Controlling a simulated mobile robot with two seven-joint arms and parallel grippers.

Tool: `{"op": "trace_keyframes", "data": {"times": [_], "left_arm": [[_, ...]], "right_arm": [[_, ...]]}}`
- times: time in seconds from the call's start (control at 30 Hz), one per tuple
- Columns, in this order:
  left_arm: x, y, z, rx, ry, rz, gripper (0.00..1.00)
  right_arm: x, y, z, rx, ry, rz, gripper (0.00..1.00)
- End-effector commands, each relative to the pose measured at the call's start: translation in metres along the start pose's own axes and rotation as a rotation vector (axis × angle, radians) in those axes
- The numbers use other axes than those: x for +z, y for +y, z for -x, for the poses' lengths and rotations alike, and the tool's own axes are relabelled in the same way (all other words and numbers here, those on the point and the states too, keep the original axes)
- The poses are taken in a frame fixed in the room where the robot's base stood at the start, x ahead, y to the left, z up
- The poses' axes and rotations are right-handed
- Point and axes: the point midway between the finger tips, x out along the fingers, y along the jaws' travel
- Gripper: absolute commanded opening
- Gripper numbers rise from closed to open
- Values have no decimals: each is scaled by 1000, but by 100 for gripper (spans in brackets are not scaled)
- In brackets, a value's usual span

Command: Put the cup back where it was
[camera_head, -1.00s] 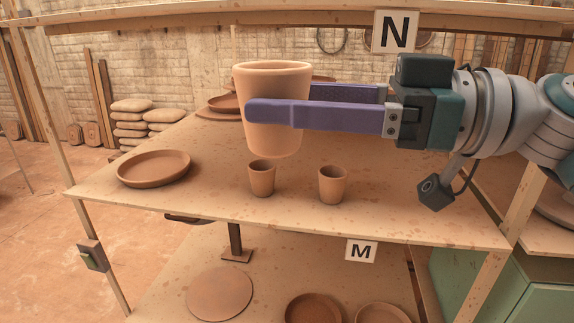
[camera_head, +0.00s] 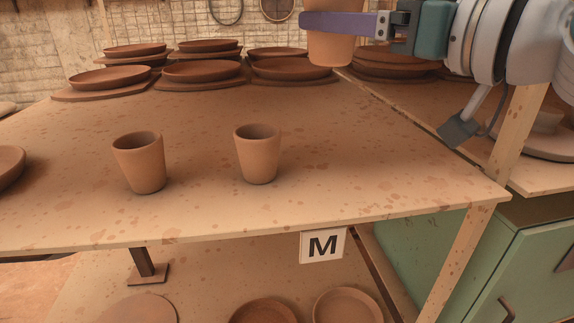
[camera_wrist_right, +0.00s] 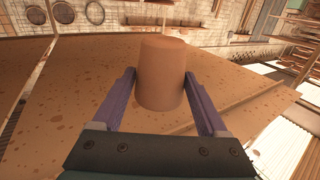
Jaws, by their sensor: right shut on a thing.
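A terracotta cup (camera_head: 333,46) is held in my right gripper (camera_head: 337,24) at the top of the head view, above the shelf board marked M. The top of the cup is cut off there. In the right wrist view the cup (camera_wrist_right: 162,72) sits between the two purple fingers of the gripper (camera_wrist_right: 160,100), which are shut on it. Two smaller terracotta cups stand upright on the board, a left one (camera_head: 140,163) and a right one (camera_head: 257,154). My left gripper is out of view.
Several stacked plates (camera_head: 203,70) line the back of the board (camera_head: 330,185). A dish (camera_head: 8,166) is at the left edge. The M label (camera_head: 323,245) hangs at the front edge. A wooden post (camera_head: 455,255) and green cabinet (camera_head: 530,265) are at right. The board's right front is clear.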

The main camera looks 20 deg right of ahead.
Motion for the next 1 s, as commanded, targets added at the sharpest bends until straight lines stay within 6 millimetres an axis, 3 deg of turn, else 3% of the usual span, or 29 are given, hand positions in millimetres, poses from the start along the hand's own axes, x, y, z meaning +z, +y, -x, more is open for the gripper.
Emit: {"op": "trace_keyframes", "data": {"times": [0.03,0.2,0.43,0.57,0.67,1.0], "left_arm": [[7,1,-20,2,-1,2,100],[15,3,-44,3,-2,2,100],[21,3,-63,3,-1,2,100],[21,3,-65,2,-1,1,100],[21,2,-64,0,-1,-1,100],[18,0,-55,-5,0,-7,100]], "right_arm": [[5,7,-5,57,13,3,6],[-10,36,-9,260,13,4,6],[-30,62,1,457,6,3,6],[-31,68,6,506,-1,2,6],[-16,70,7,516,-10,1,6],[82,70,8,516,-17,1,6]]}}
